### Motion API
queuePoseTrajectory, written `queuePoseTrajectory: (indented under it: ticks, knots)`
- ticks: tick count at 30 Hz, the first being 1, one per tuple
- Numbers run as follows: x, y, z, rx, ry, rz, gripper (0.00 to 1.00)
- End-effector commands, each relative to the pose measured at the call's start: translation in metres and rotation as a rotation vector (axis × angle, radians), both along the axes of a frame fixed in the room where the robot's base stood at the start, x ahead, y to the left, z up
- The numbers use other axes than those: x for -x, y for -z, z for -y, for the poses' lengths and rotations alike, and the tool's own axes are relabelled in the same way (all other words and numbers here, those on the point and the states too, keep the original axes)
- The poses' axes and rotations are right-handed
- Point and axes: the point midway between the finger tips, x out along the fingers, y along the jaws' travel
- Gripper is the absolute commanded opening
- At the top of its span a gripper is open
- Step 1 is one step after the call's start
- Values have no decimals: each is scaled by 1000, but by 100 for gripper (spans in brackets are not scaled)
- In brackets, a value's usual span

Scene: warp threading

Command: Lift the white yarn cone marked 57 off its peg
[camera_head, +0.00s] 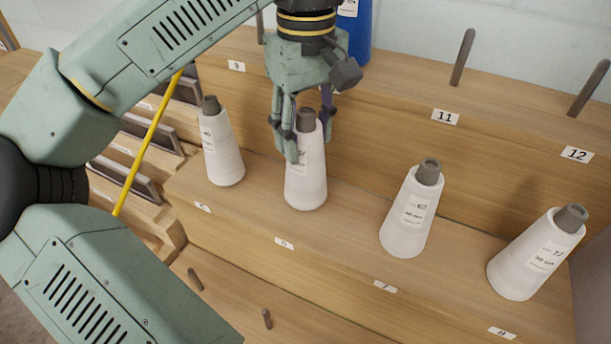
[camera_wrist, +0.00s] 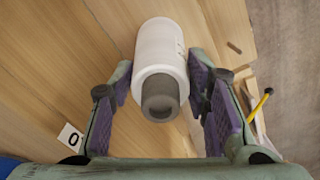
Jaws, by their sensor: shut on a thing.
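A white yarn cone (camera_head: 306,182) with a grey tip stands second from the left in the row on the middle shelf step. Its label is partly hidden by a finger, and I cannot read the number surely. My gripper (camera_head: 308,140) comes down over its upper part and is shut on it, one finger on each side. In the wrist view the same cone (camera_wrist: 160,55) lies between the purple pads of my gripper (camera_wrist: 163,80), grey tip towards the camera. Its base looks level with the shelf; I cannot tell any gap. The peg inside it is hidden.
Other white cones stand left (camera_head: 222,150) and right (camera_head: 408,220), (camera_head: 535,260) on the same step. Bare pegs (camera_head: 463,56) rise from the upper step behind, beside a blue cone (camera_head: 358,35). Short pegs (camera_head: 266,318) stand on the lower step. A thin yellow rod (camera_head: 148,145) slants at left.

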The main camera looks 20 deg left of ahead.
Motion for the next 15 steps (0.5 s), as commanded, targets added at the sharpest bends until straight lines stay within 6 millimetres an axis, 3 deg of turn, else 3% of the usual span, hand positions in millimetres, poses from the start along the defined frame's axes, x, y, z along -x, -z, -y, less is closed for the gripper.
queuePoseTrajectory:
  ticks: [15]
  knots:
    - [0, -38, 0, -2, -2, 1, 23]
